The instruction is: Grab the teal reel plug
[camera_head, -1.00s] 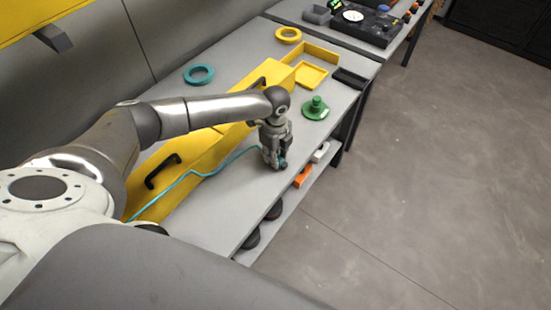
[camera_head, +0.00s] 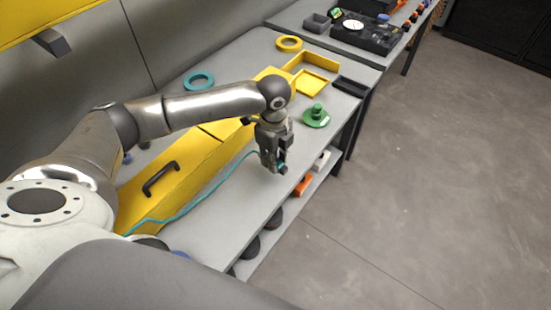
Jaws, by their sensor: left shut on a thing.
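My left gripper (camera_head: 278,168) is shut on the teal reel plug (camera_head: 282,167), a small teal piece showing between the fingertips. The fingers hide most of the plug. The gripper points down over the front part of the grey table (camera_head: 229,219); whether the plug touches the table I cannot tell. A thin teal cable (camera_head: 205,192) runs from the gripper to the left across the table and along the yellow case. My right gripper is not in view.
A long yellow case (camera_head: 172,176) with a black handle lies behind the cable. A green round piece (camera_head: 316,117), a yellow tray (camera_head: 311,84), a teal ring (camera_head: 199,80) and a yellow ring (camera_head: 289,43) sit farther back. A lower shelf holds orange and white items.

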